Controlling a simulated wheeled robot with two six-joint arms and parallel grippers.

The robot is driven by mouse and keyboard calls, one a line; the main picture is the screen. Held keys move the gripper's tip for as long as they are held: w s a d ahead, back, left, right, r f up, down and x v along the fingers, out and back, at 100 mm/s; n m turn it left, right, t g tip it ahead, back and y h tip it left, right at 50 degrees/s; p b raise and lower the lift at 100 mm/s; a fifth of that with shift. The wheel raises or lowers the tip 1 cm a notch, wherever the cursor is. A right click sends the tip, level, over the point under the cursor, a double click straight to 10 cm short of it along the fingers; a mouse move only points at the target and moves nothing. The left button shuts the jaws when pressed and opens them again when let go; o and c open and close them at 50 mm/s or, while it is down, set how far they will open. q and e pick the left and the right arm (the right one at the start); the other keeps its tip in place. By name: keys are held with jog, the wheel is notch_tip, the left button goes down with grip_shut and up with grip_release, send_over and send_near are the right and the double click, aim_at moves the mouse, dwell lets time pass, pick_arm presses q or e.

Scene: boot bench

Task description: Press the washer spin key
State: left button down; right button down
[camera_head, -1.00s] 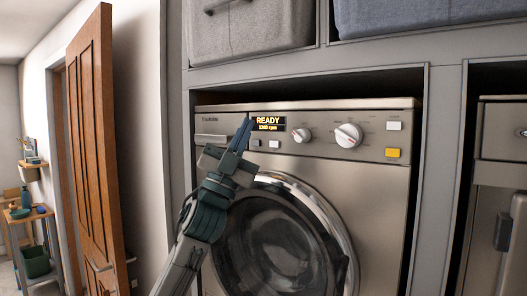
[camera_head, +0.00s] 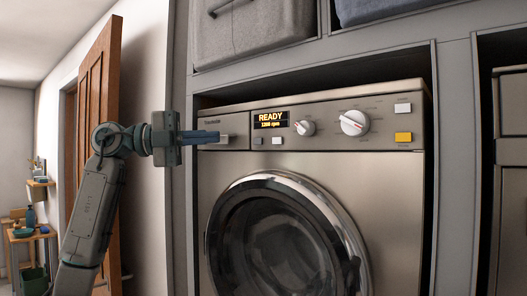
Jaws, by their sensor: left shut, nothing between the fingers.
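The washer (camera_head: 400,210) is silver with a round glass door. Its lit display (camera_head: 270,119) reads READY with an rpm line below. Under the display are two small keys, a grey left key (camera_head: 257,141) and a pale right key (camera_head: 277,141). A white key (camera_head: 403,108) and a yellow key (camera_head: 403,137) are at the panel's right. The key labels are too small to read, so I cannot tell which is spin. My left gripper (camera_head: 216,137) is shut and empty, pointing right, left of the small keys and overlapping the drawer front. My right gripper is out of view.
A small knob (camera_head: 305,128) and a larger knob (camera_head: 354,122) sit between the display and right-hand keys. A grey frame (camera_head: 455,180) surrounds the washer bay. Fabric bins (camera_head: 255,32) fill the shelf above. A wooden door (camera_head: 93,130) stands open behind my left arm.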

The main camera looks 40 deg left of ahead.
pick_arm(q)
jog(key=shift+s+a+f+n+y, duration=0.1)
jog(key=shift+a+f+n+y, duration=0.15)
jog(key=shift+a+n+y, duration=0.25)
jog(key=p, duration=0.4)
send_near(281, 141)
jog(key=d, duration=0.4)
jog(key=shift+w+d+r+p, duration=0.15)
jog(key=shift+w+p, duration=0.3)
jog(key=shift+w, duration=1.35)
jog(key=shift+w+f, duration=0.1)
jog(key=shift+f, duration=0.1)
